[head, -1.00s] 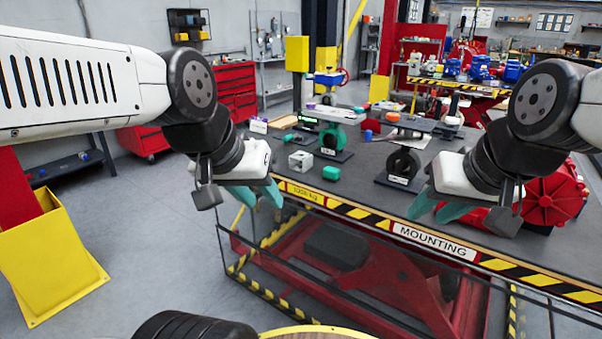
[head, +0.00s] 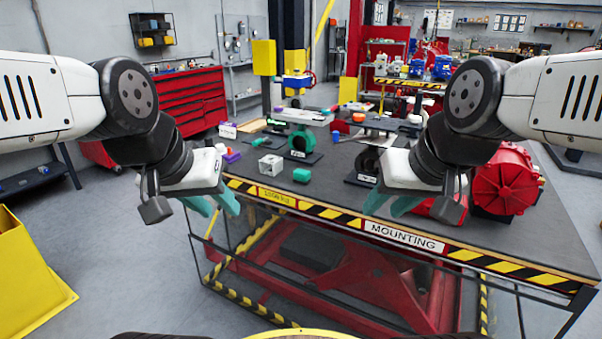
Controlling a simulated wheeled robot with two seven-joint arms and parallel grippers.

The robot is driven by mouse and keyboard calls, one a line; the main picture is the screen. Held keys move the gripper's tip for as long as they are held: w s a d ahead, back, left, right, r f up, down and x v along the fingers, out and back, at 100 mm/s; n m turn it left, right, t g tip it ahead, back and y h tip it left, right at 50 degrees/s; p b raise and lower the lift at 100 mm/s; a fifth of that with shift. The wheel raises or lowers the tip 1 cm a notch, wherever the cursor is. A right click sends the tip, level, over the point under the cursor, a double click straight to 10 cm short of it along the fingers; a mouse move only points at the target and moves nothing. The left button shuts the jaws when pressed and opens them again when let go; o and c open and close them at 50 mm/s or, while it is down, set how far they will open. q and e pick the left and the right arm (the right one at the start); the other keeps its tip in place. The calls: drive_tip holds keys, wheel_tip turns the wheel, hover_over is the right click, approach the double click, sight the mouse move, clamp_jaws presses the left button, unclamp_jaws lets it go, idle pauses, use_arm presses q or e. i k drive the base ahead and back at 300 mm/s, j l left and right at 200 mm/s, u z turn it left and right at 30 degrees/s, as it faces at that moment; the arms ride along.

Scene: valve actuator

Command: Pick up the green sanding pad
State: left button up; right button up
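A small green block (head: 302,175), which looks like the sanding pad, lies on the dark tabletop near the table's front edge, left of the middle in the head view. My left gripper (head: 214,204) is to the left of the green block, in front of the table's left front corner, its teal fingers apart and empty. My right gripper (head: 390,203) is to the right of the block, over the table's front edge, its teal fingers apart with nothing seen between them. Neither gripper touches the block.
A grey-white cube (head: 271,165) sits just left of the green block. A green ring part (head: 302,142) stands behind it, and a dark ring stand (head: 368,162) to its right. A red round housing (head: 506,184) is at the right. A yellow bin (head: 28,265) stands on the floor at left.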

sight(302, 176)
drive_tip(key=i+l+u, duration=0.9)
drive_tip(key=l, duration=0.35)
